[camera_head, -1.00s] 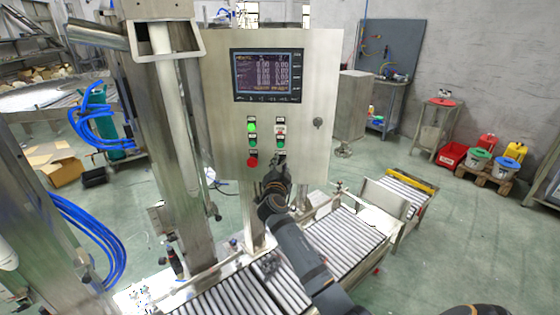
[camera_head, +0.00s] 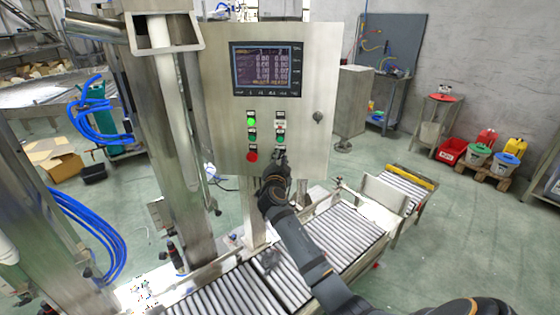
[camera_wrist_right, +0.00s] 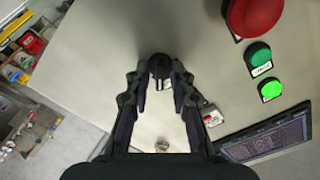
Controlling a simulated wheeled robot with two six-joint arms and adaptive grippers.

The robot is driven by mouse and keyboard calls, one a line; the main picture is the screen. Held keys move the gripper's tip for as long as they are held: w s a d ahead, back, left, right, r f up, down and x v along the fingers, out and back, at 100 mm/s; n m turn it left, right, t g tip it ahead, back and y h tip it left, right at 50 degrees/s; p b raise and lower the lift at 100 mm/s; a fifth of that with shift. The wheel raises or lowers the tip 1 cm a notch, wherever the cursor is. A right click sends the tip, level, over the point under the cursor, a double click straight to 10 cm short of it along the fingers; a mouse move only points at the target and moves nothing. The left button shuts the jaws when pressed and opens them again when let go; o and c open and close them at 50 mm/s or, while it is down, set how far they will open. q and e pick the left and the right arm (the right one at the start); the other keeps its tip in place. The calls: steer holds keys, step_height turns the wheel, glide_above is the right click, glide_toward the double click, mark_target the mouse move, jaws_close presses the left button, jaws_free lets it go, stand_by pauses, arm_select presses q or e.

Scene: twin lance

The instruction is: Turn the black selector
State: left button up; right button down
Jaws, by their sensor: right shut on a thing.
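The black selector (camera_wrist_right: 159,66) is a small dark knob on the lower part of the steel control panel (camera_head: 225,130). In the right wrist view it sits between my right fingertips. In the head view my gripper mostly hides it. My right gripper (camera_wrist_right: 160,82) is shut on the selector, one finger on each side. It also shows in the head view (camera_head: 278,162), reaching up from below to the panel's lower edge. The exact angle of the selector is hard to read. My left gripper is out of view.
A red button (camera_wrist_right: 255,14), a green button (camera_wrist_right: 259,55) and a lit green button (camera_wrist_right: 270,89) are near the selector. The panel's screen (camera_head: 267,68) is above. A roller conveyor (camera_head: 345,235) runs below, and a steel column (camera_head: 175,130) stands left of the panel.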

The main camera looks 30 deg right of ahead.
steer(key=n+b, duration=0.2)
steer(key=n, duration=0.1)
steer(key=shift+f, duration=0.15)
steer(key=shift+n+b, duration=0.45)
steer(key=shift+n, duration=0.45)
steer(key=n, duration=0.2)
steer(key=shift+a+n+b, duration=0.1)
steer(key=shift+n+b, duration=0.2)
steer(key=n+p, duration=0.1)
steer(key=n, duration=0.8)
steer(key=shift+w+a+n, duration=0.1)
steer(key=shift+n, duration=0.3)
steer(key=c, duration=1.5)
jaws_free()
steer(key=shift+o, duration=0.2)
